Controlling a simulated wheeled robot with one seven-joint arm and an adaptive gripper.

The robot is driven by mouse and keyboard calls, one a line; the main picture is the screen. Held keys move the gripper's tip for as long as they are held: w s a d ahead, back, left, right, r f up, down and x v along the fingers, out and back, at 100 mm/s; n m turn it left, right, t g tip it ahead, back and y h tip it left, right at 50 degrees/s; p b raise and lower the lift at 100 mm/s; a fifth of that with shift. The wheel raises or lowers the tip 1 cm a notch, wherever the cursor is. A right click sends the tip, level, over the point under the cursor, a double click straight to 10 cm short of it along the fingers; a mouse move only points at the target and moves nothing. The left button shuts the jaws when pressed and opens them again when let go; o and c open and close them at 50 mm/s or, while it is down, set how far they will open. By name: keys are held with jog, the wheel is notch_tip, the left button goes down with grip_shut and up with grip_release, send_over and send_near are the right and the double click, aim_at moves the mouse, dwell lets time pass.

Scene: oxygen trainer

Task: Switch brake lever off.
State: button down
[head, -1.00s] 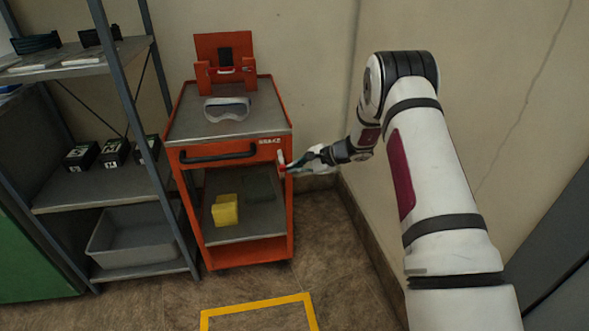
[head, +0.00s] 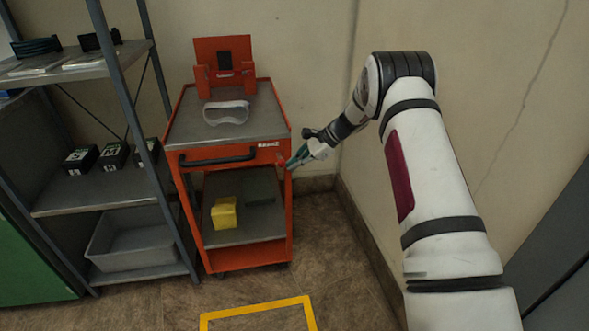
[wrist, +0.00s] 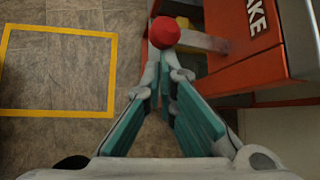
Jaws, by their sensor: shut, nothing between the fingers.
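The brake lever shows in the wrist view as a red ball knob (wrist: 163,32) on a grey arm (wrist: 202,40) at the side of the red trolley (head: 236,259). "BRAKE" lettering is on the trolley beside it. My gripper (wrist: 163,62) is shut and empty, its teal-padded fingers meeting at the tips right at the knob. I cannot tell whether they touch it. In the head view my gripper (head: 290,164) is at the trolley's front right corner, and its fingers partly hide the lever.
The trolley carries grey goggles (head: 226,112) on top and a yellow block (head: 224,212) on its lower shelf. A black handle (head: 218,159) crosses its front. Grey shelving (head: 110,192) stands left, a wall (head: 320,70) behind. Yellow-taped floor (head: 258,305) in front is clear.

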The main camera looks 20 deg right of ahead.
jog(key=shift+w+r, duration=0.1)
jog(key=shift+r, duration=0.85)
jog(key=d+r, duration=0.3)
jog(key=d, duration=0.5)
jog(key=shift+s+d+r, duration=0.25)
jog(key=shift+d+r, duration=0.05)
jog(key=shift+r, duration=0.1)
dwell(0.4)
